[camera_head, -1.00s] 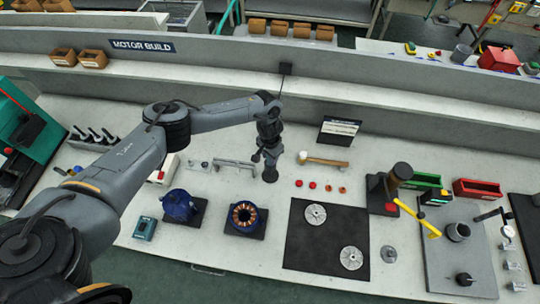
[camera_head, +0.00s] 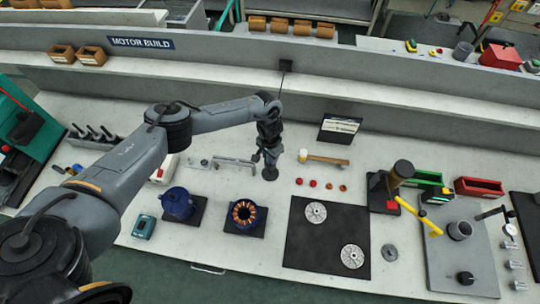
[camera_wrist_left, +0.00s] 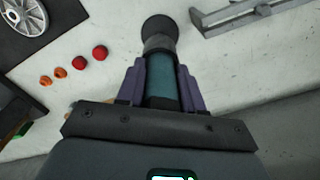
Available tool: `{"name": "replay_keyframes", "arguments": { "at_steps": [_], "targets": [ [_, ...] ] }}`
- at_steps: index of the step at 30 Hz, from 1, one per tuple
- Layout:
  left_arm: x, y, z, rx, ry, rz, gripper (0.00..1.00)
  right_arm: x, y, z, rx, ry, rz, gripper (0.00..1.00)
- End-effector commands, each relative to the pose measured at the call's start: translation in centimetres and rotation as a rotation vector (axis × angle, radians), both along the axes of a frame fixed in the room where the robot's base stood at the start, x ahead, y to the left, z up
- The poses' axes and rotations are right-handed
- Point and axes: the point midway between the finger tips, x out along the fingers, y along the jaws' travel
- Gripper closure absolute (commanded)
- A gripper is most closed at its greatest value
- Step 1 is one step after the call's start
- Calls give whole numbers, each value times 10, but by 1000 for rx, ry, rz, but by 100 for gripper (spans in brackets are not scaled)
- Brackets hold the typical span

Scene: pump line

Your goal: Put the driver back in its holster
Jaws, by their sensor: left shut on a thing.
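My left gripper (camera_head: 269,152) is over the bench, just left of the wooden-handled hammer. In the left wrist view its two purple fingers (camera_wrist_left: 160,82) are shut on a teal cylindrical body, which looks like the driver (camera_wrist_left: 161,78). A grey collar and a dark round end (camera_wrist_left: 158,30) show beyond the fingertips. In the head view a dark round piece (camera_head: 270,174) sits directly below the gripper. I cannot tell whether it is the driver's end or the holster, or whether it touches the bench. My right gripper is not in view.
The hammer (camera_head: 325,158) and small red and orange caps (camera_head: 313,183) are to the right. Blue motor housings (camera_head: 178,203) stand in front. A black mat (camera_head: 305,250) holds two discs. A ledge (camera_head: 330,95) runs behind.

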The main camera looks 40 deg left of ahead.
Motion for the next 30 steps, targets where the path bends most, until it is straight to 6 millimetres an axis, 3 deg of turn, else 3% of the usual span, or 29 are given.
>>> {"name": "replay_keyframes", "arguments": {
  "at_steps": [4, 5, 10, 16, 19, 30],
  "targets": [
    [0, 0, 0, 0, -1, 0, 100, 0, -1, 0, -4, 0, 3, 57],
    [0, 0, 0, 0, -1, 0, 59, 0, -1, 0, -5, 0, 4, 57],
    [0, 0, 0, 0, -1, 0, 34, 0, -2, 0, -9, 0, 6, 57],
    [0, 0, 0, 0, 0, 0, 34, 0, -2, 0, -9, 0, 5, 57],
    [0, 0, 0, 0, 1, 0, 21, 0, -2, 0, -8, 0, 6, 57],
    [0, 0, 3, 0, 0, 0, 21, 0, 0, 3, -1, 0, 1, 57]
  ]
}}
